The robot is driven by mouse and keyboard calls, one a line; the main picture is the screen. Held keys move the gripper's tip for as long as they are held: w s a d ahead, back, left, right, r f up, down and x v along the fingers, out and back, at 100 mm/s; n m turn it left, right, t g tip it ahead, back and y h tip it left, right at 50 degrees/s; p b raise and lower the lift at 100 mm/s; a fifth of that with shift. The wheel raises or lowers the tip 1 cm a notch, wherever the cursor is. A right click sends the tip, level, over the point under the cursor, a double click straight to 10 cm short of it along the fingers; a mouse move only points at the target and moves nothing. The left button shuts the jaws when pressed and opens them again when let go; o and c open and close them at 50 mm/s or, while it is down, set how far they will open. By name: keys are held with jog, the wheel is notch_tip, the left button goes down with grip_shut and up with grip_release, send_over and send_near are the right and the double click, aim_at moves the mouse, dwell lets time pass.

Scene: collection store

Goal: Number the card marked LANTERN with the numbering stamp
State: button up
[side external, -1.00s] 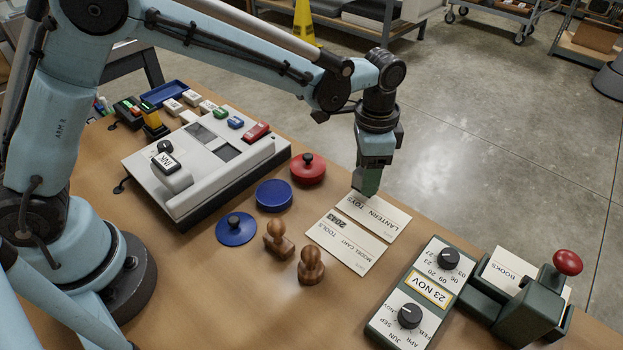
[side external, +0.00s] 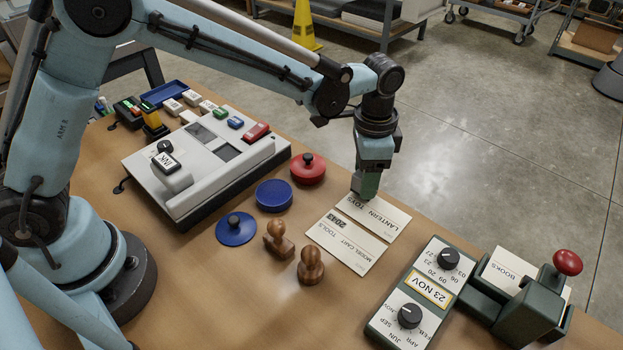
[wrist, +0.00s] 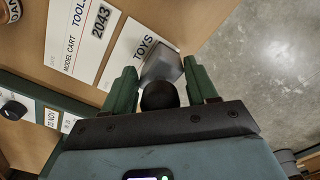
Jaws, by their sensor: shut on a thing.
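The card marked LANTERN, TOYS (side external: 388,222) lies flat at the table's far edge, beside the MODEL CART, TOOLS card (side external: 342,242), which bears the number 2043. My gripper (side external: 366,190) is over the far end of the LANTERN card, pointing down. In the wrist view its green fingers (wrist: 161,88) are shut on a grey metal stamp with a round black knob (wrist: 160,97), seemingly the numbering stamp. The stamp covers part of the TOYS card (wrist: 138,48); what lies under it is hidden. I cannot tell whether it touches the card.
Two wooden stamps (side external: 311,267), a blue pad (side external: 273,195), a blue lid (side external: 236,229) and a red lid (side external: 308,168) stand left of the cards. A grey machine (side external: 205,165) is behind them. The date unit (side external: 420,290) and red-knobbed press (side external: 530,312) stand at right.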

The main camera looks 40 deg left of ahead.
jog(key=shift+f, duration=0.5)
dwell(0.8)
jog(key=shift+r, duration=3.55)
jog(key=shift+d, duration=0.1)
